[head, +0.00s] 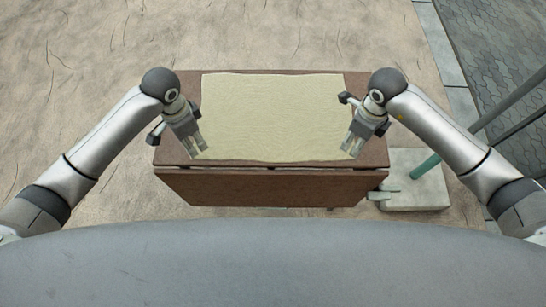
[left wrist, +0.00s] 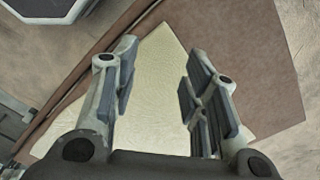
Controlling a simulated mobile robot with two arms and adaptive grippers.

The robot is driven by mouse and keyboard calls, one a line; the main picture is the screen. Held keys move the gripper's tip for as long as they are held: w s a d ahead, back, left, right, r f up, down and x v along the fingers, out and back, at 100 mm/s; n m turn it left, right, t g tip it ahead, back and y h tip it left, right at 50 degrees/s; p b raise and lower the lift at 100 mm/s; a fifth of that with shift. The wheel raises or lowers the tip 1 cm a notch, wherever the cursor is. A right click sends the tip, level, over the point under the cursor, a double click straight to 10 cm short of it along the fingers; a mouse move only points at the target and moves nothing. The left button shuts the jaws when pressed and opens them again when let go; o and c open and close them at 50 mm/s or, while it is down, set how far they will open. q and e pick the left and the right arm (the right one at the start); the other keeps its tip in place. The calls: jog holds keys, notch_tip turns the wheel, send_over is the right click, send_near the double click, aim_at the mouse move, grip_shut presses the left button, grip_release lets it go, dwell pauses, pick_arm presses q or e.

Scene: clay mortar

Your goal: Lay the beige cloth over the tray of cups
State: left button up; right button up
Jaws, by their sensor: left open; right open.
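The beige cloth (head: 270,115) lies spread flat over most of the top of a brown table in the head view. The left wrist view shows its pale corner (left wrist: 160,75) between my left fingers. My left gripper (head: 198,149) is open at the cloth's near left corner. My right gripper (head: 352,148) is open at the near right corner. I cannot tell whether the fingers touch the cloth. No tray or cups show in either view.
The brown table (head: 270,187) has bare strips left and right of the cloth. A pale block (head: 418,190) with a green pole (head: 425,166) stands to the right of it. Light cracked ground (head: 100,40) surrounds the table, with dark paving (head: 500,45) at far right.

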aim_at(197, 150)
pick_arm(q)
jog(key=shift+f, duration=2.7)
pick_arm(e)
jog(key=shift+a+f, duration=0.1)
jog(key=shift+f, duration=2.6)
pick_arm(q)
jog(key=shift+f, duration=0.2)
pick_arm(e)
jog(key=shift+f, duration=0.2)
pick_arm(q)
jog(key=c, duration=0.5)
pick_arm(e)
jog(key=c, duration=0.5)
pick_arm(q)
grip_shut()
pick_arm(e)
grip_shut()
pick_arm(q)
jog(key=shift+f, duration=0.1)
pick_arm(e)
jog(key=shift+s+f, duration=0.1)
pick_arm(q)
jog(key=shift+r, duration=0.2)
